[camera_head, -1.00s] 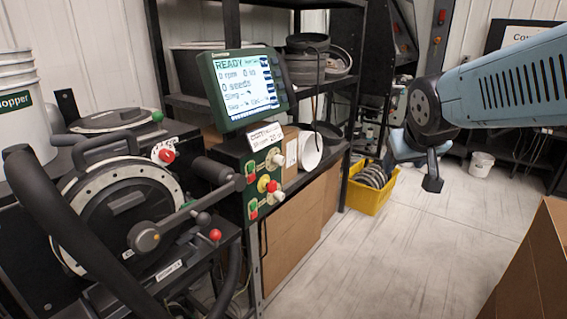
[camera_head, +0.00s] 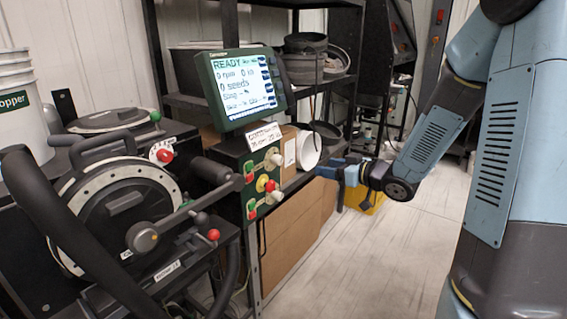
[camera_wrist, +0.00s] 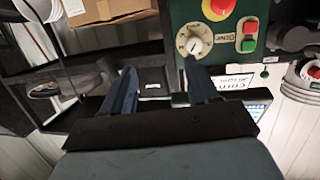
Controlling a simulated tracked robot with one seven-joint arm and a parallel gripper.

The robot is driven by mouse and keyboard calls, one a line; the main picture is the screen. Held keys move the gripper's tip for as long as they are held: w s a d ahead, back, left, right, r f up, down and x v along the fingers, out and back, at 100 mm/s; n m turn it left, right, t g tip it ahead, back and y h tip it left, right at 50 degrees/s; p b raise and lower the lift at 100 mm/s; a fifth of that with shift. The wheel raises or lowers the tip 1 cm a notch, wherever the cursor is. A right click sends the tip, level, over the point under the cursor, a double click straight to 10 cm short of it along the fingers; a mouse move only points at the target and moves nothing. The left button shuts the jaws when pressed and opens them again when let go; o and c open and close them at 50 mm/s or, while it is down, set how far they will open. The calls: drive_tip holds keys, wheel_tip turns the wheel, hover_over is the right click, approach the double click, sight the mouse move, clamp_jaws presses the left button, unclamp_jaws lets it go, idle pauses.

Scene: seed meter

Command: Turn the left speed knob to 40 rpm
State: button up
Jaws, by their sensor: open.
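The dark green control panel (camera_head: 258,187) carries two pale knobs, an upper one (camera_head: 277,159) and a lower one (camera_head: 275,196). I cannot tell which is labelled left. My gripper (camera_head: 328,172) is to the right of the panel, apart from it, open and empty. In the wrist view, rotated about upside down, my fingers (camera_wrist: 161,85) stand apart with nothing between them. A white knob with a printed dial (camera_wrist: 194,45) lies beyond the fingertip on the right, untouched. Its scale is too small to read.
The display (camera_head: 241,86) above the panel reads READY, 0 rpm and 0 seeds. Red and green buttons (camera_wrist: 249,35) and a red stop button on yellow (camera_wrist: 218,8) sit close to the dial. A white container (camera_head: 308,149) stands on the shelf between panel and gripper.

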sight(281, 161)
drive_tip(key=w+a+y, duration=0.1)
drive_tip(key=a, duration=0.3)
drive_tip(key=w+a+g+y, duration=0.1)
drive_tip(key=w+a, duration=0.1)
drive_tip(key=a, duration=0.3)
drive_tip(key=w+a+y, duration=0.2)
drive_tip(key=a, duration=0.2)
drive_tip(key=shift+w+a+f+n, duration=0.2)
drive_tip(key=shift+f+n, duration=0.1)
drive_tip(key=shift+n, duration=0.1)
drive_tip(key=c, duration=1)
drive_tip(key=shift+n+g, duration=0.3)
drive_tip(key=shift+n, duration=0.7)
drive_tip(key=shift+c, duration=0.2)
drive_tip(key=o, duration=1)
drive_tip(key=shift+o, duration=0.2)
